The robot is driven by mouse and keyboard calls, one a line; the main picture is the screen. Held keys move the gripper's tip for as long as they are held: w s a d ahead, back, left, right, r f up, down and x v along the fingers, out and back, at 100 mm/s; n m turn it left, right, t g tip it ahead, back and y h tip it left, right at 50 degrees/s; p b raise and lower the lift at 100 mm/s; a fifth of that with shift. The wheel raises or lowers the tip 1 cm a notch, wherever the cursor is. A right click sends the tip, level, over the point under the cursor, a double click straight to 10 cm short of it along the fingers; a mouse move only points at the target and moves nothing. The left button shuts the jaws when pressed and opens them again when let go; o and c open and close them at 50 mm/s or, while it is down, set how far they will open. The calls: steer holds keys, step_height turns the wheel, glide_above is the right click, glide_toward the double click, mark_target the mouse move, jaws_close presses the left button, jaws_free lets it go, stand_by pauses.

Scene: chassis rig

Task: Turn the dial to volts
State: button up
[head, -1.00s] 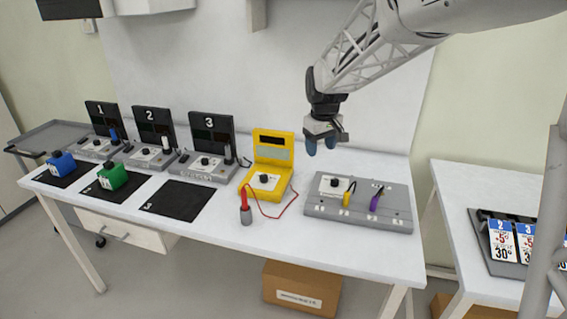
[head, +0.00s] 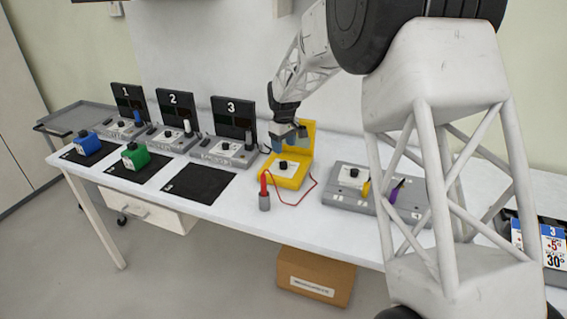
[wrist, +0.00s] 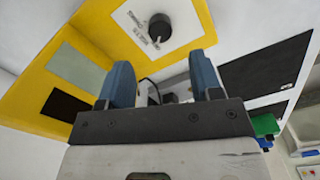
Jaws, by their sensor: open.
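The yellow meter (head: 297,174) stands on the white table, with its upright back panel partly hidden by my gripper. Its black dial (head: 283,164) sits on a white plate with small markings. The wrist view shows the dial (wrist: 161,27) and its plate (wrist: 138,24) at the top, beyond my fingers; the markings are too small to read surely. My gripper (head: 285,143) is just above the dial, by the meter's panel. In the wrist view its two blue fingers (wrist: 163,82) are apart with nothing between them. They do not appear to touch the dial.
A red probe (head: 264,186) in a grey holder stands in front of the meter, its red wire on the table. A grey panel (head: 345,200) lies to the right, partly behind my arm. Numbered stations, a green block (head: 135,156) and a blue block (head: 88,144) are left.

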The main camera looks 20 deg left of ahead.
mark_target(283, 163)
steer(key=shift+f, duration=0.2)
stand_by(0.3)
steer(key=shift+f, duration=3.75)
steer(key=c, duration=0.9)
